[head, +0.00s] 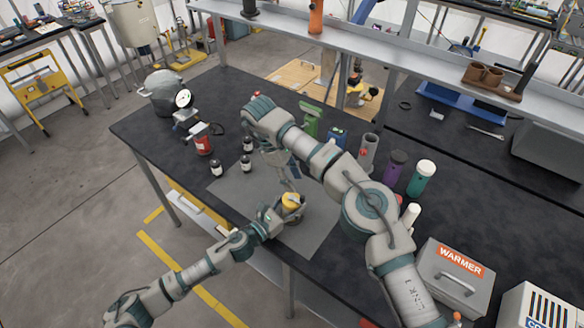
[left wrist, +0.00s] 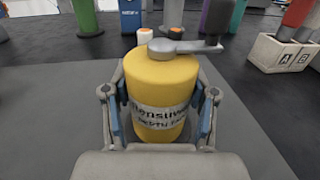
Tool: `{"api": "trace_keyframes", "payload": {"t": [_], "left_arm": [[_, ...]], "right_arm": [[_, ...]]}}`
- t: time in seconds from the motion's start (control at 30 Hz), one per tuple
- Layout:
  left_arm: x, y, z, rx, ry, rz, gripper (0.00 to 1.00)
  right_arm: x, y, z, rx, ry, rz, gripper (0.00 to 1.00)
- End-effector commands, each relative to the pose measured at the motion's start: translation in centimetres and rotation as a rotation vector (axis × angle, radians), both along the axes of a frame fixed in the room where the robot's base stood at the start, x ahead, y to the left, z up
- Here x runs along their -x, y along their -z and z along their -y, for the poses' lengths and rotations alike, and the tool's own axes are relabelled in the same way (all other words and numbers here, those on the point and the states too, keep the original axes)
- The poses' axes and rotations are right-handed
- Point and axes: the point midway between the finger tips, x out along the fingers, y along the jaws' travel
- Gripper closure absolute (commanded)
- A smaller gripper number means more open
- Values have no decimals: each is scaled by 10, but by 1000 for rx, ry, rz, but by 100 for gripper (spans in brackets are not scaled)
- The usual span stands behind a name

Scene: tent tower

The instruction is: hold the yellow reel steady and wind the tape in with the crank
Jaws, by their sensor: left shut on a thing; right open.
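The yellow reel (head: 291,201) stands on the grey mat (head: 232,190) near the table's front edge. It fills the middle of the left wrist view (left wrist: 162,90), with dark lettering on its side and a grey crank (left wrist: 186,46) on top, its arm pointing right. My left gripper (head: 279,213) is shut on the reel, with one finger on each side of it in the left wrist view (left wrist: 160,110). My right gripper (head: 288,178) is open and points down just above the reel, partly hidden by my right arm. No loose tape is clearly visible.
A purple cylinder (head: 394,168), a teal cylinder (head: 421,177) and a grey warmer box (head: 450,280) stand at right. The mat's left part has free room.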

Motion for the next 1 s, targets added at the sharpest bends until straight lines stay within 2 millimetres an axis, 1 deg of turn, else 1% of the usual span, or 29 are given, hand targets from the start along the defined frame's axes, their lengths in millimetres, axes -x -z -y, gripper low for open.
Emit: {"api": "trace_keyframes", "payload": {"t": [0.03,0.13,0.17,0.47,0.57,0.67,0.9,1.0], "left_arm": [[0,-2,1,2,1,2,40],[0,-1,1,3,1,1,15],[0,-1,1,2,1,1,13],[1,1,-1,-1,0,-2,13],[5,1,-5,0,0,-1,13],[16,2,-17,-1,0,-2,13],[54,2,-56,1,-1,-4,13],[67,2,-69,0,0,-3,13]], "right_arm": [[0,0,0,0,0,0,58],[0,0,0,0,0,0,58],[0,0,0,0,0,0,58],[0,0,0,1,0,0,58],[0,0,0,1,0,0,58],[0,0,0,1,0,0,58],[0,0,-1,1,0,0,58],[0,0,0,1,0,0,58]]}}
